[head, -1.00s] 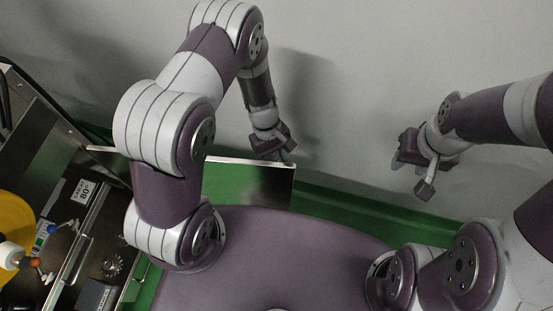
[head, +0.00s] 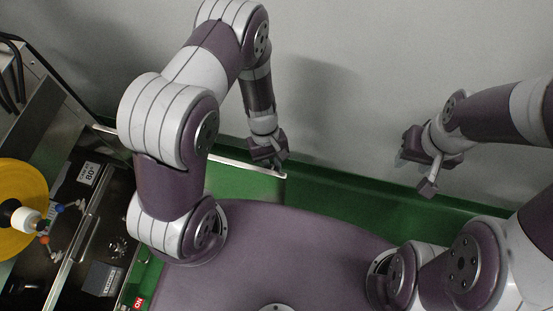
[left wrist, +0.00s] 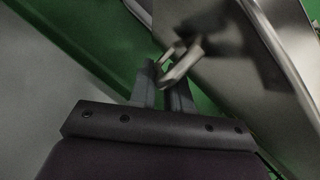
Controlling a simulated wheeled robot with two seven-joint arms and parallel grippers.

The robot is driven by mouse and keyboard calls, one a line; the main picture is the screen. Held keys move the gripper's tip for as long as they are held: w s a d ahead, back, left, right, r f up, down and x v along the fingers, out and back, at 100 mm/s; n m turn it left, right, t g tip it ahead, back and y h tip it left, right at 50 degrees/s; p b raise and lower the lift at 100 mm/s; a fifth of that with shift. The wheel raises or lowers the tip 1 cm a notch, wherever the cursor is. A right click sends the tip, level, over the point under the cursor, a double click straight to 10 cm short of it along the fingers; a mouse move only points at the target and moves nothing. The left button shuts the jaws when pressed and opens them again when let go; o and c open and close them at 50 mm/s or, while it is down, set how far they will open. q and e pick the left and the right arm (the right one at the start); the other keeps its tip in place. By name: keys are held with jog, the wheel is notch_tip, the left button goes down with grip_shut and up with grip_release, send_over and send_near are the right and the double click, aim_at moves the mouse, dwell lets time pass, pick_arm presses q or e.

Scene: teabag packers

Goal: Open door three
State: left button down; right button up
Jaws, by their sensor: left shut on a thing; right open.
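The door (head: 240,167) is swung out from the machine and shows nearly edge-on as a thin bright strip in the head view. In the left wrist view its metal panel (left wrist: 285,60) fills the right side. My left gripper (head: 272,160) is at the door's free end. In the left wrist view its fingers (left wrist: 163,88) are shut on the metal door handle (left wrist: 183,64). The gripper partly hides the grip. My right gripper (head: 418,160) is open and empty in the air at the right. No door number is legible.
The machine with a yellow disc (head: 22,240), small coloured parts and a label (head: 89,173) stands at the left. A grey wall (head: 370,70) rises behind both arms. Green floor (head: 345,196) lies between my base and the wall.

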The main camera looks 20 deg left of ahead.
pick_arm(q)
jog(key=shift+s, duration=0.2)
jog(key=c, duration=1.2)
grip_release()
jog(key=shift+o, duration=0.2)
jog(key=p+v, duration=0.2)
jog(key=v, duration=1)
jog(key=shift+r, duration=0.4)
jog(key=shift+w, duration=0.1)
